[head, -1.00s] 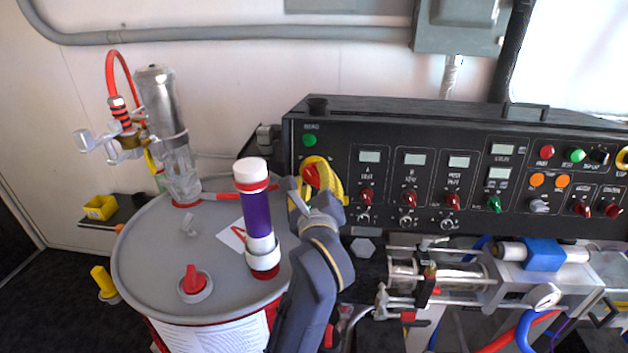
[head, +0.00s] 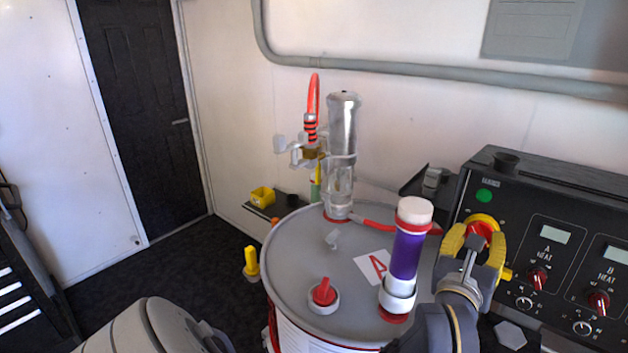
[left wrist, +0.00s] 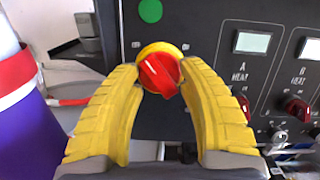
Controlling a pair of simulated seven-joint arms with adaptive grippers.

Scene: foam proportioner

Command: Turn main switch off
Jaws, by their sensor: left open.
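The main switch (head: 482,229) is a red knob on a round yellow base at the left end of the black control panel, below a green light. In the left wrist view the red knob (left wrist: 160,74) sits between the fingertips, its grip slanting from upper left to lower right. My left gripper (head: 477,241) is open with its yellow fingers on either side of the switch. In the left wrist view its fingertips (left wrist: 161,82) reach the edges of the yellow base; I cannot tell whether they touch the knob. My right gripper is not in view.
A grey drum (head: 295,262) stands left of the panel (head: 515,200). A white-capped purple cylinder (head: 406,255) stands on its lid close beside my left gripper. A clear and silver pump (head: 341,150) rises at the back. Smaller red knobs (head: 537,278) lie right of the switch.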

